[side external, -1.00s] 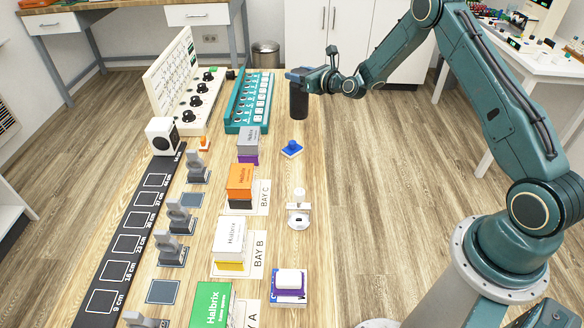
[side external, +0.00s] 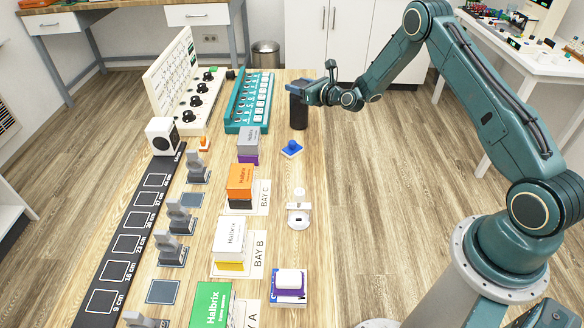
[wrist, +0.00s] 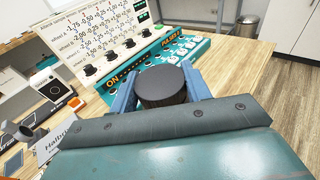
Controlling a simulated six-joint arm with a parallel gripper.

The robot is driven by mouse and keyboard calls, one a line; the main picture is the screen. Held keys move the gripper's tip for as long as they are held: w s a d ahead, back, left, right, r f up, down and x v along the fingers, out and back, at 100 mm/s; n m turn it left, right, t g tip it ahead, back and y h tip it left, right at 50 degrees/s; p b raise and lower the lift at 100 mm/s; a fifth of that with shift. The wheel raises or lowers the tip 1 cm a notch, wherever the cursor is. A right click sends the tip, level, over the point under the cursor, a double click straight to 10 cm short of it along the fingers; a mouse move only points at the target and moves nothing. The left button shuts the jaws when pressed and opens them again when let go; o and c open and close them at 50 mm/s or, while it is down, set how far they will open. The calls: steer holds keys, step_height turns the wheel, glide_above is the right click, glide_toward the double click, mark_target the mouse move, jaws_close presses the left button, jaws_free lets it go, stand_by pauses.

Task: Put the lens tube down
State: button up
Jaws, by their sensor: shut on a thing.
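The lens tube (side external: 299,113) is a black upright cylinder at the far right end of the wooden table in the side view. My gripper (side external: 300,92) is shut on its upper part. In the wrist view the tube's dark round top (wrist: 162,86) sits between the two blue fingers of my gripper (wrist: 163,92). The tube's lower end is close to the table top or on it; I cannot tell whether it touches.
A blue knobbed piece (side external: 291,149) lies nearer the camera. Boxes (side external: 240,181) stand along the table. Bare wood lies around the tube.

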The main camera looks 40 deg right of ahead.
steer(key=o, duration=1.5)
steer(key=shift+c, duration=0.2)
steer(key=shift+r, duration=0.1)
steer(key=shift+s, duration=0.15)
steer(key=s+r, duration=0.2)
steer(key=s, duration=0.9)
steer(key=shift+s, duration=0.3)
